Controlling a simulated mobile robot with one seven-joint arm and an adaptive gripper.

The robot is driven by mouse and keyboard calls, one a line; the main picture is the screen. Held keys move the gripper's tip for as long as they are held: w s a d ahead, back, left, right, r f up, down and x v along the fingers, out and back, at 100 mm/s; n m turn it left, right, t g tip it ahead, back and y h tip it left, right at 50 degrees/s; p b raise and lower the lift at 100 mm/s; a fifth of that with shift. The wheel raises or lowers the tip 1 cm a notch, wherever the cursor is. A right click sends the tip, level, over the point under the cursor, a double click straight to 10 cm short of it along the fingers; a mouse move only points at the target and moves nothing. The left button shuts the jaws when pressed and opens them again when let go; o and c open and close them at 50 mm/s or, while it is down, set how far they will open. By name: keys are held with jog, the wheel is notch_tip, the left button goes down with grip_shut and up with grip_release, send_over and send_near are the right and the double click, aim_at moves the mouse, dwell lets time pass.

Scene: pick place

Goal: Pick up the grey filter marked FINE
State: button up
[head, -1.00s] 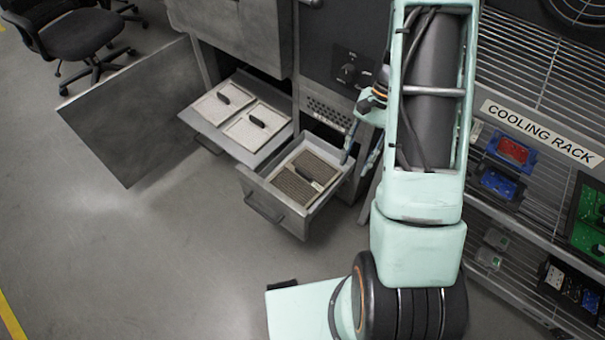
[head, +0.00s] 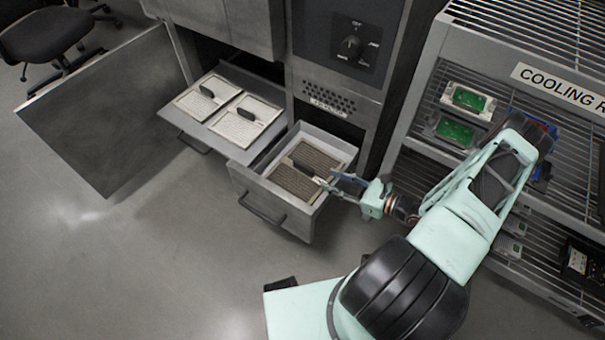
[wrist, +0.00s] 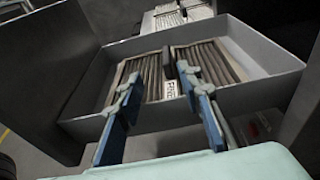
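A grey-brown pleated filter (head: 292,184) with a dark handle across its middle (head: 303,165) lies in the open right drawer (head: 262,200). In the wrist view the filter (wrist: 215,58) shows a small white label (wrist: 171,89) between my fingers; its letters are too small to read surely. My gripper (head: 330,182) is at the drawer's right side, close to the handle. In the wrist view my gripper (wrist: 163,84) has its two blue fingers apart, with nothing held between them. I cannot tell whether a fingertip touches the filter.
An open left drawer holds two pale filters (head: 203,100) (head: 244,120) with dark handles. An open cabinet door (head: 105,115) stands left. The cooling rack (head: 520,75), with green boards (head: 468,99), is close on the right. The floor in front is clear.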

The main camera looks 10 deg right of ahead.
aim_at(305, 167)
jog(key=b+x, duration=0.1)
jog(key=x, duration=0.4)
jog(key=shift+w+a+f, duration=0.1)
jog(key=shift+w+f, duration=0.05)
jog(key=shift+w, duration=0.15)
jog(key=x, duration=0.1)
jog(key=b+x, duration=0.1)
jog(key=x, duration=0.1)
jog(key=b+x, duration=0.1)
jog(key=x, duration=0.1)
jog(key=shift+w+d, duration=0.2)
jog(key=shift+w, duration=0.2)
grip_shut()
